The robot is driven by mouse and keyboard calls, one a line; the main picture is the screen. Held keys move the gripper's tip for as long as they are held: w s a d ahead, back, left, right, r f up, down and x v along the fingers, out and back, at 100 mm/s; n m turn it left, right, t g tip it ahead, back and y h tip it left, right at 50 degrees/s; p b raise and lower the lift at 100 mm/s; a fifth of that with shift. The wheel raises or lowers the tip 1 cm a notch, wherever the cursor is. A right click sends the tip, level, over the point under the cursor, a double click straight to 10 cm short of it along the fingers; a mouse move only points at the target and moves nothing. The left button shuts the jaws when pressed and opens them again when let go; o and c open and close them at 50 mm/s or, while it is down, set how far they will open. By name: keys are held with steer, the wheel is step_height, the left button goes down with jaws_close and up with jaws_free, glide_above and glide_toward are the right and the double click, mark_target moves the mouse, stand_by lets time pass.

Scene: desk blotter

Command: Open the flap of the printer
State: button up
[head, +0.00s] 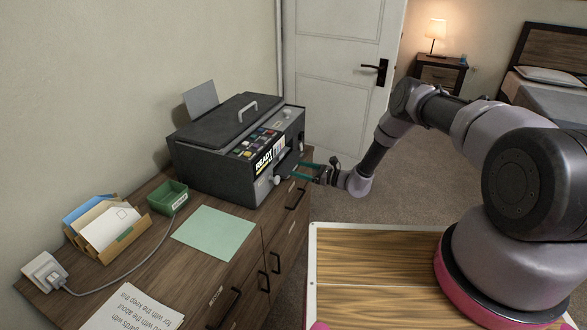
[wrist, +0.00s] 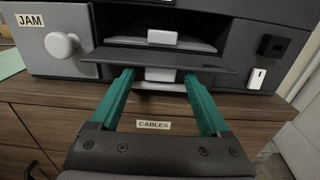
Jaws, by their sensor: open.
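The printer (head: 215,165) is a dark grey box on the wooden cabinet. In the wrist view its front (wrist: 62,75) shows an open slot with a white piece (wrist: 178,37) inside. A dark flap-like panel (wrist: 200,60) juts toward me below the slot. A white tab (wrist: 160,74) shows just under this panel. My gripper (wrist: 160,78) is open, its teal fingers on either side of the white tab, close to the panel's underside. I cannot tell whether they touch it. In the head view my gripper (head: 308,169) is at the printer's front.
A white knob (wrist: 61,45) under a JAM label is left of the slot. A black socket (wrist: 272,45) and a white switch (wrist: 257,78) are at right. The cabinet drawer (wrist: 60,125) marked CABLES lies below. A green tray (head: 168,197) and green sheet (head: 213,233) lie beside the printer.

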mark_target(290, 165)
steer(key=shift+x, duration=1.35)
jaws_close()
steer(key=shift+d+r+g+h, duration=0.1)
steer(key=shift+r+g+h, duration=0.4)
steer(key=shift+h, duration=0.7)
steer(key=shift+d+r+h, duration=0.1)
steer(key=shift+r+h, duration=0.05)
steer(key=shift+h, duration=0.35)
